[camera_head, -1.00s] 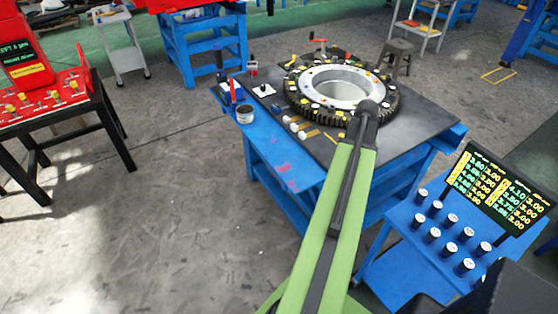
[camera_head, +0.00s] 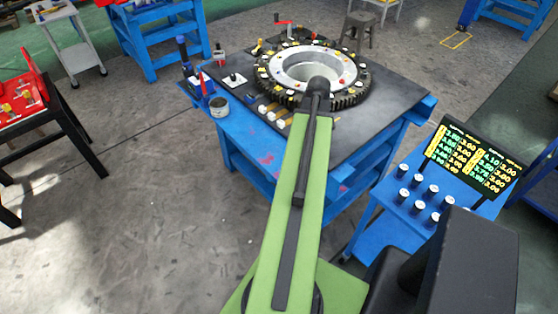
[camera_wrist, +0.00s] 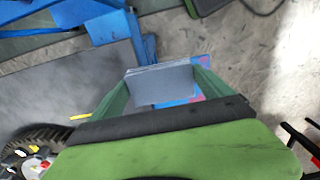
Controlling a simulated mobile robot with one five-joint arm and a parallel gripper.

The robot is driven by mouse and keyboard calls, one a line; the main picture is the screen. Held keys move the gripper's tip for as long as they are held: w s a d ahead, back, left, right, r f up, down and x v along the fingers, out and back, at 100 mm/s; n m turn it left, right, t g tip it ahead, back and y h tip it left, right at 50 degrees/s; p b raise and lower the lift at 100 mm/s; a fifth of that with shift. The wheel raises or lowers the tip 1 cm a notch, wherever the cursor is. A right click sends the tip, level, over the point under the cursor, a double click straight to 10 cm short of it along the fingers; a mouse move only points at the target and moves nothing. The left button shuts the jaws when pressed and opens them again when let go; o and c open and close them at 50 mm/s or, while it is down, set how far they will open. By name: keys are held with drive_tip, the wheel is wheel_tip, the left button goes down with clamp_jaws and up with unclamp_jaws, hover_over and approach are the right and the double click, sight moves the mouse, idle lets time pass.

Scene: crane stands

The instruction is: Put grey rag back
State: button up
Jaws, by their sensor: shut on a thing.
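My gripper (camera_wrist: 162,88) shows in the wrist view with its two green fingers on either side of the grey rag (camera_wrist: 162,85). The rag looks like a flat, folded, pale grey block held between the fingers. Part of the blue ledge with pink patches shows behind and beside it. In the head view my arm reaches over the work table (camera_head: 385,105), and the gripper and rag are hidden there.
A dark toothed ring (camera_head: 350,92) with small coloured parts lies on the table. A tin (camera_head: 219,106) and a blue holder stand on the left ledge (camera_head: 262,150). A display (camera_head: 470,158) and several white-topped cylinders stand on a blue stand at right. Floor at left is open.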

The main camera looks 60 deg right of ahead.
drive_tip(key=w+f+b, duration=0.2)
drive_tip(key=w, duration=0.1)
drive_tip(key=w+a+f+b, duration=0.1)
drive_tip(key=w+f+b, duration=0.1)
drive_tip(key=w+f, duration=0.1)
drive_tip(key=w+f+b, duration=0.2)
drive_tip(key=w+b, duration=0.1)
drive_tip(key=w, duration=0.2)
drive_tip(key=shift+w+a+f, duration=0.1)
drive_tip(key=shift+a+f, duration=0.05)
drive_tip(key=shift+f, duration=0.05)
drive_tip(key=shift+w+a, duration=0.1)
drive_tip(key=shift+w, duration=0.1)
wheel_tip(320, 180, down, 4)
drive_tip(key=b, duration=0.4)
drive_tip(key=shift+f, duration=0.2)
drive_tip(key=shift+r, duration=0.25)
drive_tip(key=shift+f, duration=0.15)
drive_tip(key=o, duration=0.9)
